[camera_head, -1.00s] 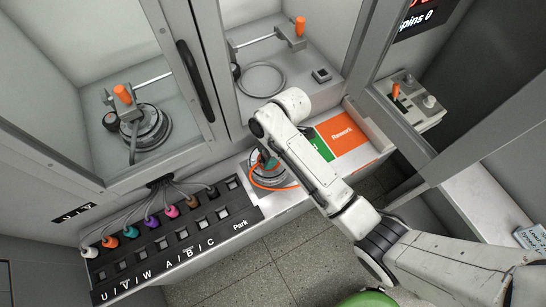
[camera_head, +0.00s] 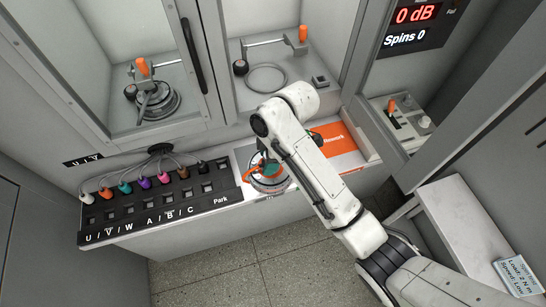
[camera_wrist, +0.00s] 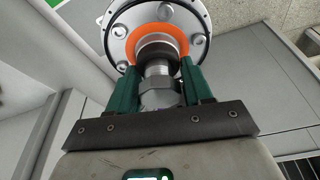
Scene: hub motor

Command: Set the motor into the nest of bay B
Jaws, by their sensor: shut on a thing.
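A silver round hub motor (camera_head: 268,183) with an orange ring is at the counter, beside the Park label, in the head view. My gripper (camera_head: 268,166) is shut on its shaft from above; the arm partly hides it. In the wrist view the green fingers of my gripper (camera_wrist: 155,80) close on either side of the shaft, and the motor (camera_wrist: 128,17) fills the top. Whether the motor touches the counter I cannot tell. The right-hand bay holds an empty ring nest (camera_head: 266,78) with an orange-handled clamp (camera_head: 303,35) raised beside it. No bay letter is readable there.
The left bay (camera_head: 158,102) holds another motor under an orange-handled clamp. A black panel (camera_head: 150,207) with several coloured plugs lies left of my gripper. An orange Rework area (camera_head: 335,138) is right of it. Grey pillars flank the bays; a sign stands on the right-hand shelf (camera_head: 465,225).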

